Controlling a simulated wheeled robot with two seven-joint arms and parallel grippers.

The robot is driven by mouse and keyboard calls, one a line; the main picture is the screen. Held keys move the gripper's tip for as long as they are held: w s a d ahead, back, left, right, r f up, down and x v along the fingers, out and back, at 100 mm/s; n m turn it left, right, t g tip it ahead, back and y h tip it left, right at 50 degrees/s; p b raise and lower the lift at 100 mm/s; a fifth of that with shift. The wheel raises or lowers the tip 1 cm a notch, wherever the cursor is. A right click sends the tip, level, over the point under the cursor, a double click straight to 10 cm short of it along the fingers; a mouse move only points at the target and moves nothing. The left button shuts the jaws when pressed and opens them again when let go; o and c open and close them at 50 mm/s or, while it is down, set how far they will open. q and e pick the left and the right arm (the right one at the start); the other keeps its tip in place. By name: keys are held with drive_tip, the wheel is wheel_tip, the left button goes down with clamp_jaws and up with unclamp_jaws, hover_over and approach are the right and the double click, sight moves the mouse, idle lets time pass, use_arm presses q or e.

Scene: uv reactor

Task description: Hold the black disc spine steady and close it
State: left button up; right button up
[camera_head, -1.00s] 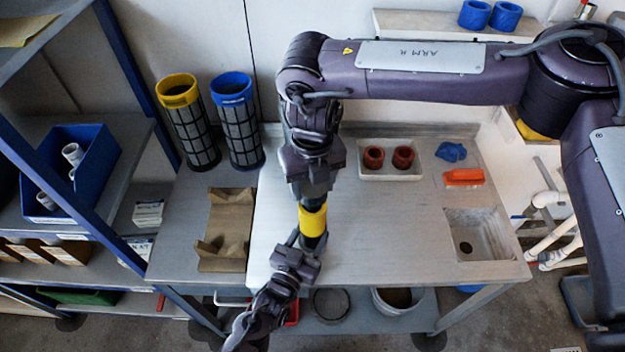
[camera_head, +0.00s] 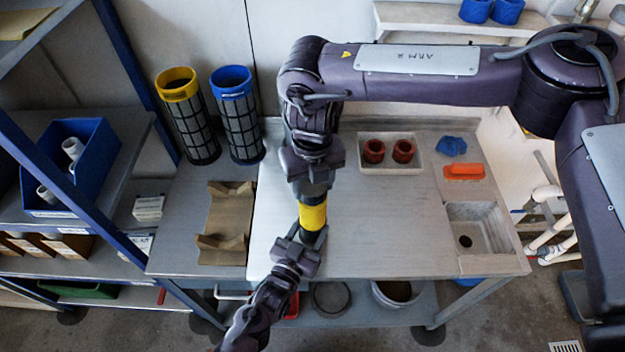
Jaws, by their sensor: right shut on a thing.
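A dark piece with a wide yellow band (camera_head: 313,216), apparently the black disc spine, stands roughly upright above the middle of the bench. My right gripper (camera_head: 314,194) reaches down from above and is shut on its upper end. My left gripper (camera_head: 312,238) comes up from the lower left, with its fingers at the lower end just below the yellow band. Whether the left fingers are closed on it cannot be told. Most of the black part is hidden by the two grippers.
Yellow-topped (camera_head: 189,120) and blue-topped (camera_head: 240,125) mesh cartridges stand at the bench's back left, near a brown cradle (camera_head: 225,230). A white tray (camera_head: 390,142) holds two red rings. A sink (camera_head: 478,228) is at right. The bench (camera_head: 390,240) is clear between.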

drive_tip(key=shift+f, duration=0.55)
drive_tip(key=m, duration=0.6)
drive_tip(key=shift+f+m, duration=0.1)
drive_tip(key=shift+m, duration=0.2)
drive_tip(key=m, duration=1)
drive_tip(key=shift+m, duration=0.4)
drive_tip(key=m, duration=1)
drive_tip(key=shift+m, duration=0.3)
drive_tip(key=m, duration=1.4)
